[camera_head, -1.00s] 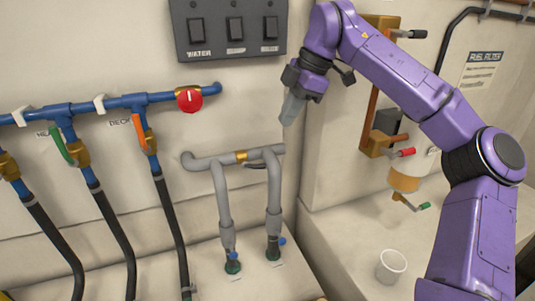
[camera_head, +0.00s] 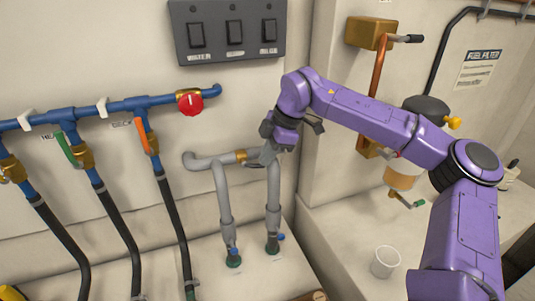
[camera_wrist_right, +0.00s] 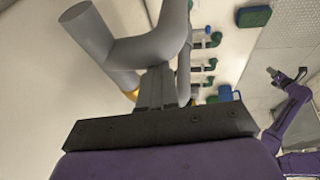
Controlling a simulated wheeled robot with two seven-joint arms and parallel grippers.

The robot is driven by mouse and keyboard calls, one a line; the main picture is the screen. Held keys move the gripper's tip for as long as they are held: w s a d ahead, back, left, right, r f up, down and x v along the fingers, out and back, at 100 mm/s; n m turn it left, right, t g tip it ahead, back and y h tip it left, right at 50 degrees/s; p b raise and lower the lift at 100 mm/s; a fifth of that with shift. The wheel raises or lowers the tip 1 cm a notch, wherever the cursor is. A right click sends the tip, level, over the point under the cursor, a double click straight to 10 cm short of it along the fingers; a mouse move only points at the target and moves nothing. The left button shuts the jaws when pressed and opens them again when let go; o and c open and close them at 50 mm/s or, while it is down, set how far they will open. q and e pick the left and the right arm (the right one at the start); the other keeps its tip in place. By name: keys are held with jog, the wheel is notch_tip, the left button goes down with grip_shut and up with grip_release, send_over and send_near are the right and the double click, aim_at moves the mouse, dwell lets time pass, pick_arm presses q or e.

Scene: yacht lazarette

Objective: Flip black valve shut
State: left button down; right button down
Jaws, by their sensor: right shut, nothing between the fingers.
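The grey pipe (camera_head: 205,161) runs along the wall, with two legs going down to the ledge, and it carries a brass fitting (camera_head: 240,156). The black valve's handle (camera_head: 257,163) shows only as a small dark piece just right of the brass, partly covered by my gripper. My right gripper (camera_head: 268,155) is shut and empty, its tips pointing down at the pipe beside the handle. I cannot tell whether they touch. In the right wrist view the shut fingers (camera_wrist_right: 157,85) overlap the thick grey pipe (camera_wrist_right: 150,45). My left gripper (camera_wrist_right: 285,76) shows small and unclear there.
A blue manifold (camera_head: 85,113) with green and orange levers, a red knob (camera_head: 189,103) and black hoses is on the left. A switch panel (camera_head: 230,32) hangs above. On the right are a fuel filter (camera_head: 402,174) and a white cup (camera_head: 385,262).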

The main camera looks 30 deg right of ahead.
jog(key=y+b, duration=0.1)
jog(key=b, duration=0.1)
jog(key=f+y+b, duration=0.1)
jog(key=b, duration=0.2)
jog(key=shift+d+f+t, duration=0.15)
jog(key=shift+f+t, duration=0.15)
jog(key=shift+r+y, duration=0.15)
jog(key=shift+y, duration=0.15)
jog(key=shift+d+r, duration=0.1)
jog(key=shift+r, duration=0.2)
jog(key=shift+r, duration=0.15)
jog(key=shift+r+p, duration=0.45)
jog(key=shift+r, duration=0.2)
